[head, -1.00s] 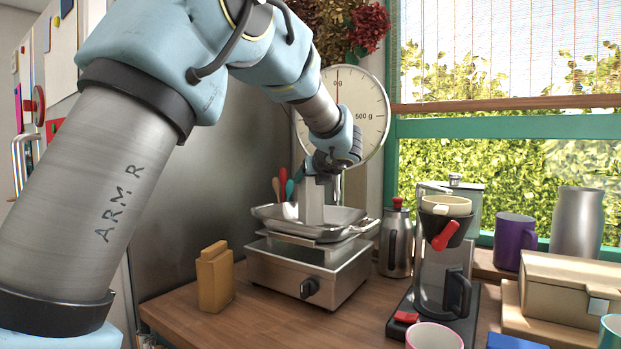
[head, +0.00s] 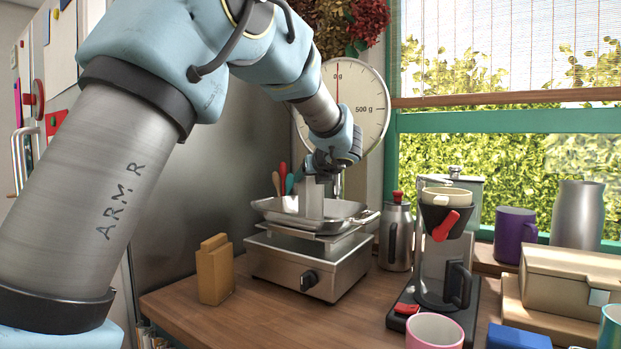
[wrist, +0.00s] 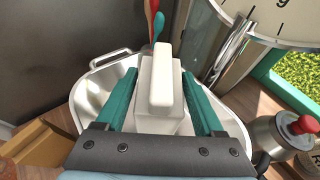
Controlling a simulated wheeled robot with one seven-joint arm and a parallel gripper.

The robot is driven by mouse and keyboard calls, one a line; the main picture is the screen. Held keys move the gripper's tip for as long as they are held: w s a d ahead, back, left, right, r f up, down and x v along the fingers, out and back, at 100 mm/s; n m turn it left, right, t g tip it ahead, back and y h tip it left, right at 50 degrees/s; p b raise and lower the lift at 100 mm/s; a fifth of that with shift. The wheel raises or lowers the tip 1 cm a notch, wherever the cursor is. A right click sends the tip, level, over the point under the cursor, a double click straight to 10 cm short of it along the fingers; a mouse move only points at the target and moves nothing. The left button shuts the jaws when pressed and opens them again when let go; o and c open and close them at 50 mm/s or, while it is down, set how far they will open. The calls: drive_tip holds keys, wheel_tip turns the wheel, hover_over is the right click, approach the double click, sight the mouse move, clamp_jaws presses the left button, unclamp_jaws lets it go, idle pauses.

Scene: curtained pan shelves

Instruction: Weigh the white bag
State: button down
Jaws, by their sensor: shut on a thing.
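The white bag (wrist: 163,95) stands upright between the two teal fingers of my gripper (wrist: 165,110) in the wrist view. My gripper is shut on it. In the head view my gripper (head: 318,175) points down over the scale's metal pan (head: 345,225), with the bag (head: 312,200) below it. The bag's lower end is inside the pan's outline; I cannot tell whether it touches the pan floor. The scale's round dial (head: 368,90) stands behind, and its needle is at 0 g. The pan also shows in the wrist view (wrist: 92,95).
A tan block-shaped object (head: 215,270) stands on the counter left of the scale. A metal pot with red knob (head: 396,235) and a coffee maker (head: 447,250) stand to the right. Utensils (head: 281,180) stand behind the pan.

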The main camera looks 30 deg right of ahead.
drive_tip(key=shift+f+b, duration=0.3)
idle(0.4)
unclamp_jaws()
drive_tip(key=b+v, duration=0.2)
drive_tip(key=v, duration=0.8)
drive_tip(key=shift+s, duration=0.35)
drive_tip(key=shift+a+r, duration=0.1)
drive_tip(key=shift+c, duration=0.2)
clamp_jaws()
idle(0.3)
idle(0.5)
idle(0.5)
